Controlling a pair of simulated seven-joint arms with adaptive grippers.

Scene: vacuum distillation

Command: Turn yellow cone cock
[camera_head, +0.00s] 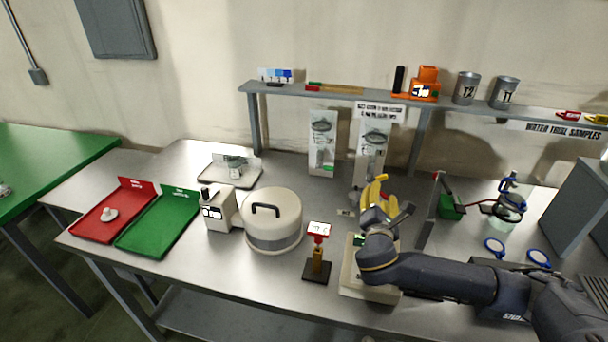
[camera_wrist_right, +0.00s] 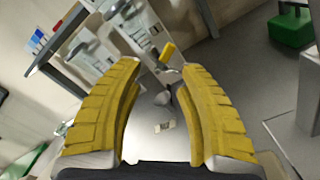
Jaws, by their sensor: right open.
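The yellow cone cock (camera_wrist_right: 168,51) shows in the right wrist view as a small yellow handle. It is beyond the fingertips of my right gripper (camera_wrist_right: 163,68), in line with the gap between them. The gripper's two yellow-padded fingers are apart with nothing between them. In the head view the right gripper (camera_head: 377,190) is over the bench in front of the glassware boards, and I cannot pick out the cock from the yellow fingers there. My left gripper is not in view.
A white pot-like vessel (camera_head: 272,222), a red sign on a stand (camera_head: 318,250) and a green tray (camera_head: 158,222) are left of my right arm. A shelf (camera_head: 440,104) runs behind. Glassware (camera_head: 508,207) and a green block (camera_head: 450,207) are on the right.

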